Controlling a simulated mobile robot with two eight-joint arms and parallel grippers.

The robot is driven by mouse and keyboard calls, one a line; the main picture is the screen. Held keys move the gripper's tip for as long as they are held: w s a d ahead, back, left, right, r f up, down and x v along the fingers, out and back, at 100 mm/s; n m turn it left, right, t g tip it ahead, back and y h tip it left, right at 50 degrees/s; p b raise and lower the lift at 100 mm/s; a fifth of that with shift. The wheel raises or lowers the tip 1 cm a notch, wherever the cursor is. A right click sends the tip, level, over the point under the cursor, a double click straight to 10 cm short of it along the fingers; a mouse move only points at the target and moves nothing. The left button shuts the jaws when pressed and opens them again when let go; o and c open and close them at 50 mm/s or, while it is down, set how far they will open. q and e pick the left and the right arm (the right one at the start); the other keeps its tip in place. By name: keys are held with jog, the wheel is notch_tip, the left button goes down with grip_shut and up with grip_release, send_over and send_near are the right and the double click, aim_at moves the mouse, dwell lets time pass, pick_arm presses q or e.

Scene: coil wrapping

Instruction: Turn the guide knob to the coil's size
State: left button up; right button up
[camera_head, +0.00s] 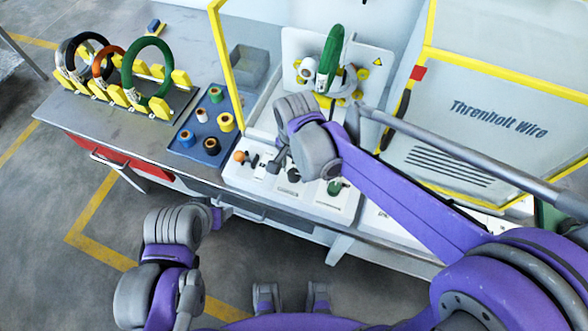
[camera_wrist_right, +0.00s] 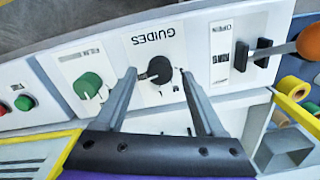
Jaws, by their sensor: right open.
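The guide knob (camera_wrist_right: 159,69) is a black round knob on a white panel marked "GUIDES", with a pale scale partly covered around it. It also shows in the head view (camera_head: 293,175), just under my right gripper (camera_head: 281,165). In the right wrist view, my right gripper (camera_wrist_right: 158,75) is open, with one finger on each side of the knob; I cannot tell if they touch it. A green coil (camera_head: 330,60) stands upright on the machine behind the panel. My left gripper (camera_head: 220,213) is low in front of the bench, and its fingers are not clear.
A green knob (camera_wrist_right: 88,86) and an orange-ended lever (camera_wrist_right: 310,42) flank the guide knob. A blue tray (camera_head: 187,151) holds several small rolls. Several coils stand in a yellow rack (camera_head: 119,96) on the bench. A yellow-framed guard (camera_head: 480,120) stands at right.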

jog(key=shift+f, duration=0.65)
grip_shut()
